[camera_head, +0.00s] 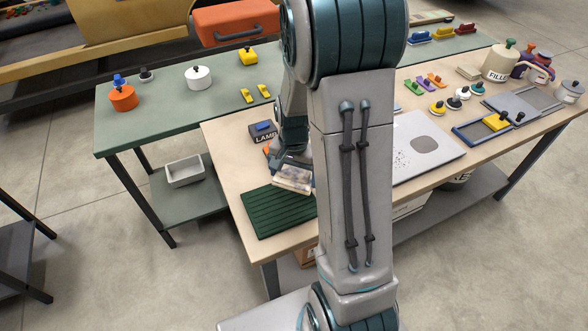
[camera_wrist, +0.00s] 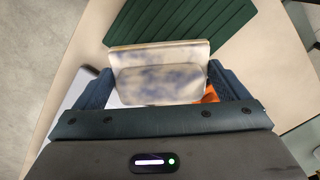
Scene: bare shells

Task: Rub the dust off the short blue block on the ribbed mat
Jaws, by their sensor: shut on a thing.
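My gripper (camera_wrist: 158,88) is shut on a short block (camera_wrist: 158,82), which I take to be the short blue block. Its faces are mostly pale cream, like dust, with blurry blue patches. In the head view the block (camera_head: 292,179) is at the far edge of the dark green ribbed mat (camera_head: 270,216). I cannot tell whether it touches the mat or table. The mat also shows in the wrist view (camera_wrist: 205,40), just beyond the block. My arm hides the mat's right part in the head view. The visible part of the mat is bare.
A dark box (camera_head: 263,134) lettered "LAMP", with a blue piece on top, stands behind my gripper. An orange thing (camera_wrist: 210,95) is close by my right finger. A pale grey board (camera_head: 425,145) lies right of my arm. A green table (camera_head: 170,122) adjoins at back left.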

